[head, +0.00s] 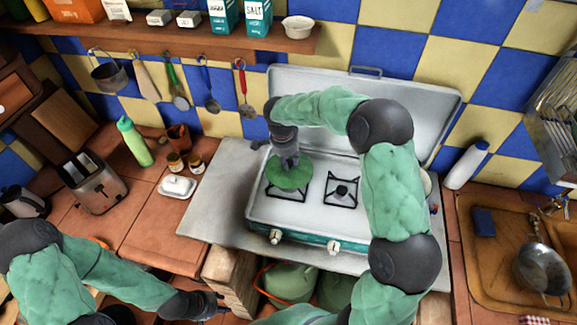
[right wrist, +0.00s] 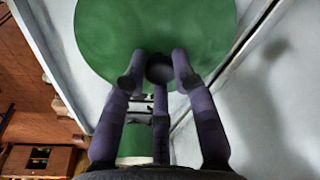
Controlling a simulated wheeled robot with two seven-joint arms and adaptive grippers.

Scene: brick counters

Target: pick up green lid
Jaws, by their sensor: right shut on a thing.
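The green lid (head: 290,177) is a round disc over the left burner of the white two-burner stove (head: 312,213). I cannot tell whether the lid touches the burner. My left gripper (head: 208,303) is low at the left, near the counter's front edge, away from the lid; its fingers are too small to read.
The stove's raised cover (head: 430,110) stands behind. A butter dish (head: 177,187), small jars (head: 176,163), a green bottle (head: 134,142) and a toaster (head: 93,184) are to the left. A white bottle (head: 466,166) and a sink (head: 495,275) are to the right. Utensils hang under the shelf (head: 200,42).

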